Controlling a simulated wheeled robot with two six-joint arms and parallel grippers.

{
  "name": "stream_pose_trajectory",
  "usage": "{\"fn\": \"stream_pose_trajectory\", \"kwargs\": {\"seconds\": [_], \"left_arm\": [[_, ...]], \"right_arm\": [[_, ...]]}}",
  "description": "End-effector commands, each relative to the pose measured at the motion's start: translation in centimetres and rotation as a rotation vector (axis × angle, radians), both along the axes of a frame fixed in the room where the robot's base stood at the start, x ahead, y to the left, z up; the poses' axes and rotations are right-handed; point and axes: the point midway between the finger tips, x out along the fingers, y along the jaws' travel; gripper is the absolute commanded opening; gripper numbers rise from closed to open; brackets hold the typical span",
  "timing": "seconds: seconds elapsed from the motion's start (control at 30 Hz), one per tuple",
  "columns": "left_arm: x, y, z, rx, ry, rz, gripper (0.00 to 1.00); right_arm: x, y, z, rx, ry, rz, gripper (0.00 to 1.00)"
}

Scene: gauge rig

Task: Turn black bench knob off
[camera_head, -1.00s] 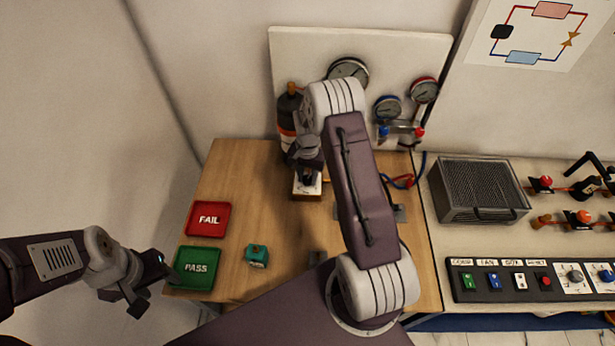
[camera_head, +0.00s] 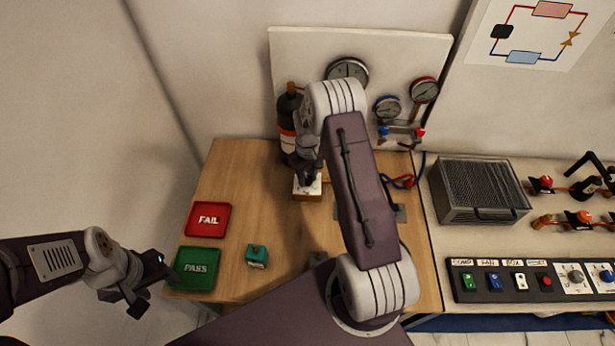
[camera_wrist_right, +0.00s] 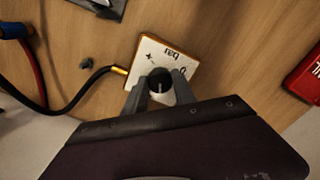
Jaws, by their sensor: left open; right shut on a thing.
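The black bench knob (camera_wrist_right: 158,80) sits on a small block with a white, marked top plate (camera_wrist_right: 150,52). In the head view the block's wooden front (camera_head: 307,197) shows on the bench, and my right gripper (camera_head: 307,180) covers most of the knob. In the right wrist view, the right gripper's (camera_wrist_right: 160,90) two fingers stand on either side of the knob, shut on it. A pale line shows on the knob; the plate's lettering is partly hidden. My left gripper (camera_head: 147,292) is open and empty, beside the green PASS tray.
Red FAIL tray (camera_head: 209,220), green PASS tray (camera_head: 196,268) and a teal block (camera_head: 256,257) lie to the left on the bench. A dark bottle (camera_head: 288,120) stands behind the knob block. A black hose (camera_wrist_right: 92,88) joins the block. A switch panel (camera_head: 510,281) is right.

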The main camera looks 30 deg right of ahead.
Motion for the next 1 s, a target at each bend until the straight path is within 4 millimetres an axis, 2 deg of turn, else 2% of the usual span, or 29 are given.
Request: {"fn": "stream_pose_trajectory", "kwargs": {"seconds": [1.0], "left_arm": [[0.0,0.0,-0.09,0.0,0.0,0.0,0.54]], "right_arm": [[0.21,-0.03,0.14,-0.003,-0.006,0.961,0.0]]}}
